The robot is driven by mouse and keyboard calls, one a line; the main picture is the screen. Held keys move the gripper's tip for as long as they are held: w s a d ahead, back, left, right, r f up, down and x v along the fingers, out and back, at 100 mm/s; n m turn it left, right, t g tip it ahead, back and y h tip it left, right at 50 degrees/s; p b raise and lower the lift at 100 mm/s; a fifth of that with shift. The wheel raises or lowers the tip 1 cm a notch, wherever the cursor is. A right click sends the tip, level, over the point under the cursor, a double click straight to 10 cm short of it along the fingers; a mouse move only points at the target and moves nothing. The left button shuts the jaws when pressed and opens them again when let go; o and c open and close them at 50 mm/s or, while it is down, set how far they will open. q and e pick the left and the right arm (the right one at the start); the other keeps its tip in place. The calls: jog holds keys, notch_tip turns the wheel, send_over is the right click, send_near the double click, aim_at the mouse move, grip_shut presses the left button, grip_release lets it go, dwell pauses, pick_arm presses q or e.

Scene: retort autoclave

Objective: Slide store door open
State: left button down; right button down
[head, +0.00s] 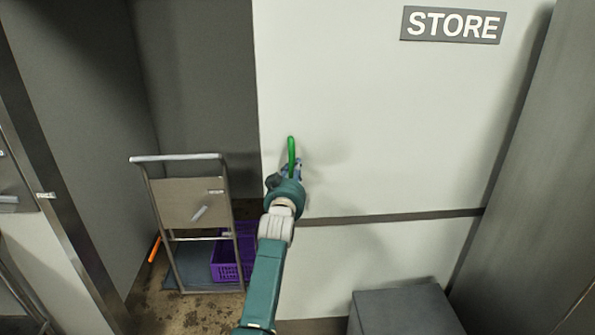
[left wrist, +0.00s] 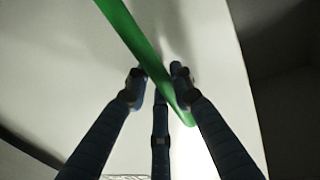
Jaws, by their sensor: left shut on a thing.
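The store door (head: 390,120) is a large pale panel with a dark horizontal strip across its lower part. Its left edge stands clear of the left wall, and an opening shows there. A green upright handle (head: 291,152) sits near the door's left edge. My left gripper (head: 291,170) is at the handle's lower part, its fingers partly hidden by my wrist. In the left wrist view the green handle (left wrist: 145,55) runs between the fingers of the gripper (left wrist: 158,78), which is shut on it. My right gripper is not in view.
A grey box (head: 405,312) stands before the door's lower right. A STORE sign (head: 453,25) hangs above.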

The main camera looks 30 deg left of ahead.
pick_arm(q)
jog(key=shift+s+a+f, duration=0.1)
jog(key=shift+s+a, duration=0.1)
jog(key=shift+a, duration=0.1)
jog(key=c, duration=1.5)
grip_release()
jog(key=shift+s+a, duration=0.1)
jog(key=shift+a, duration=0.05)
jog(key=shift+c, duration=0.2)
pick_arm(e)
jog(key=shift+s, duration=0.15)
pick_arm(q)
jog(key=shift+d, duration=0.2)
jog(key=v, duration=1.1)
jog(key=shift+s, duration=0.4)
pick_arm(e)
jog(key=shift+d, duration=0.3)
pick_arm(q)
jog(key=shift+d, duration=0.1)
